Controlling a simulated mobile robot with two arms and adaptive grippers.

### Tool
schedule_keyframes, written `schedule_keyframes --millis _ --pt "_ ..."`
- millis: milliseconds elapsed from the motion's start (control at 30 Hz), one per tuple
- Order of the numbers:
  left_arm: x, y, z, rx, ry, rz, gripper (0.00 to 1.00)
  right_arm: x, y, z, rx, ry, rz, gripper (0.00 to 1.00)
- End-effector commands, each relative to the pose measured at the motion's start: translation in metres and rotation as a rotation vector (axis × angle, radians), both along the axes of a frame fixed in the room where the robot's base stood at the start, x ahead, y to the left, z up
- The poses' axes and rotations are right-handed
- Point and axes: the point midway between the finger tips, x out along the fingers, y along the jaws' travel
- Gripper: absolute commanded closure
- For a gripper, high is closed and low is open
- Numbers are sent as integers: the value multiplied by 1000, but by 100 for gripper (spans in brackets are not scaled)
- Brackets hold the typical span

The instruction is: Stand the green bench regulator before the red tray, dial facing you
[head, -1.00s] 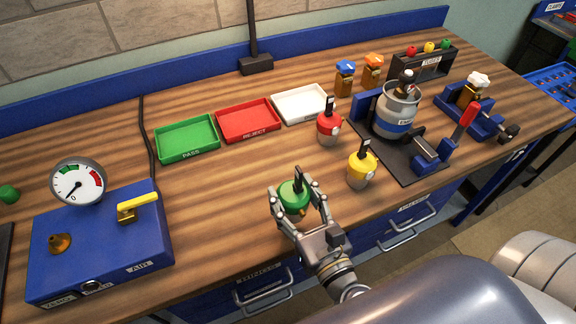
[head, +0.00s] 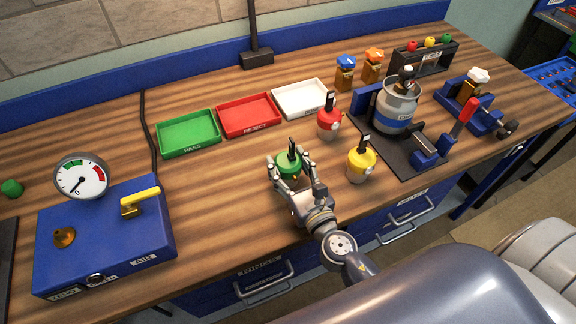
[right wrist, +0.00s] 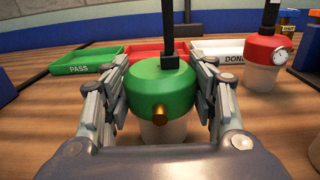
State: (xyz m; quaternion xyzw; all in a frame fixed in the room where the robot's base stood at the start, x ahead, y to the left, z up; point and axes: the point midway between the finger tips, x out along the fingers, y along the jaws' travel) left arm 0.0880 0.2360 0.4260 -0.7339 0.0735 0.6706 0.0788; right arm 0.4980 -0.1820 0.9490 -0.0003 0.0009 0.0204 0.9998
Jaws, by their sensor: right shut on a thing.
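The green bench regulator (head: 288,168) has a green cap, a black upright stem and a pale lower body. My right gripper (head: 289,163) is shut on it, one finger on each side, in front of the red tray (head: 250,118) marked REJECT and a little to its right. In the right wrist view the regulator (right wrist: 160,88) looks upright, with a brass fitting towards the wrist. Its dial does not show. Its bottom is hidden, so I cannot tell whether it touches the bench. My left gripper is not in view.
A green PASS tray (head: 188,146) and a white tray (head: 302,112) flank the red tray. A red regulator (head: 329,125) and a yellow regulator (head: 361,168) stand to the right. A blue air box (head: 105,245) is at left. Bare bench lies before the trays.

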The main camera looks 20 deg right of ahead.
Motion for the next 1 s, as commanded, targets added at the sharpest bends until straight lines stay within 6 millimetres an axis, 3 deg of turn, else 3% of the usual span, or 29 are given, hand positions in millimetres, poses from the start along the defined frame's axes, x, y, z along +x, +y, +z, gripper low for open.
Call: schedule_keyframes --millis 267,300,367,833,1000 --pt "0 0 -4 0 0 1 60 0 0 -2 0 -2 0 83" --pt "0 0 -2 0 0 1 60 0 0 -2 0 0 0 40" --pt "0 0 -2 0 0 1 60 0 0 -2 0 0 0 27" --pt "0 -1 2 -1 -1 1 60 -1 0 2 0 1 0 27" --pt "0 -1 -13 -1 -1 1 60 -28 -1 -4 0 3 1 27"
